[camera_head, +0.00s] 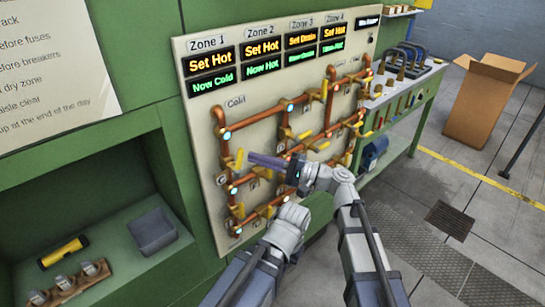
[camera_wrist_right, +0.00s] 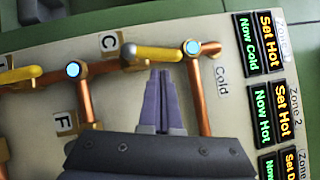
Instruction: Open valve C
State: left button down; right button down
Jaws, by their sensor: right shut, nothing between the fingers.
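Valve C has a yellow lever (camera_head: 238,161) on the copper pipes at the panel's left side. In the right wrist view its yellow lever (camera_wrist_right: 152,54) lies roughly along the copper pipe, beside the tag marked C (camera_wrist_right: 109,43). My right gripper (camera_head: 252,158) has its purple fingers together and empty, pointing at the lever from the right. In the right wrist view the fingertips of this gripper (camera_wrist_right: 162,71) are just below the lever's middle; I cannot tell whether they touch it. My left arm's grey link shows low in the head view, but its gripper does not show.
Other yellow valve levers and copper pipes cover the panel (camera_head: 208,150), close around my right gripper. Zone displays (camera_head: 262,57) sit above. A green shelf with a grey bin (camera_head: 152,231) is at left. A workbench (camera_head: 410,100) and cardboard box (camera_head: 482,100) stand at right.

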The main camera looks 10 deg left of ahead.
jog(key=shift+s+a+r, duration=0.1)
jog(key=shift+s+a, duration=0.15)
jog(key=shift+a, duration=0.1)
